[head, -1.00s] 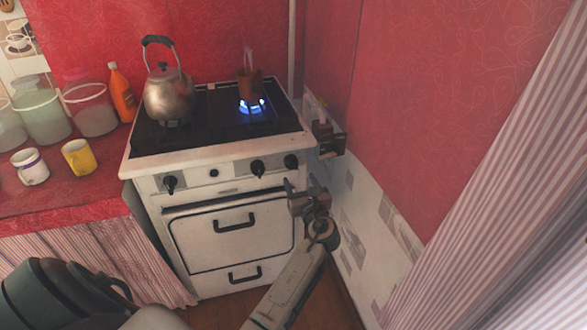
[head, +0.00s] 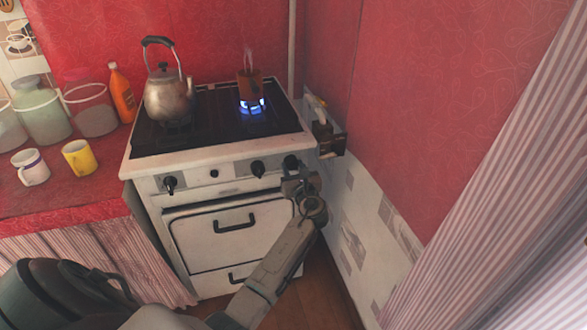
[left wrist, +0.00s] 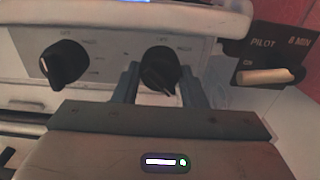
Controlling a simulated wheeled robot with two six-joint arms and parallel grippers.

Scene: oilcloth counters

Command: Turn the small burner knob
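The white stove (head: 230,206) has black knobs on its front panel. The rightmost knob (head: 291,161) is at my left gripper (head: 296,176), whose arm reaches up from below. In the left wrist view this black knob (left wrist: 160,70) sits between the two fingertips (left wrist: 160,84) of my left gripper. The fingers stand apart on either side of it, and I cannot tell whether they touch it. Another black knob (left wrist: 64,64) is to its left, also seen in the head view (head: 258,169). My right gripper is not in view.
A kettle (head: 167,98) stands on the left burner. A dark box with a lever (left wrist: 270,76) is close on the right, by the wall. Mugs and jars stand on the left counter.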

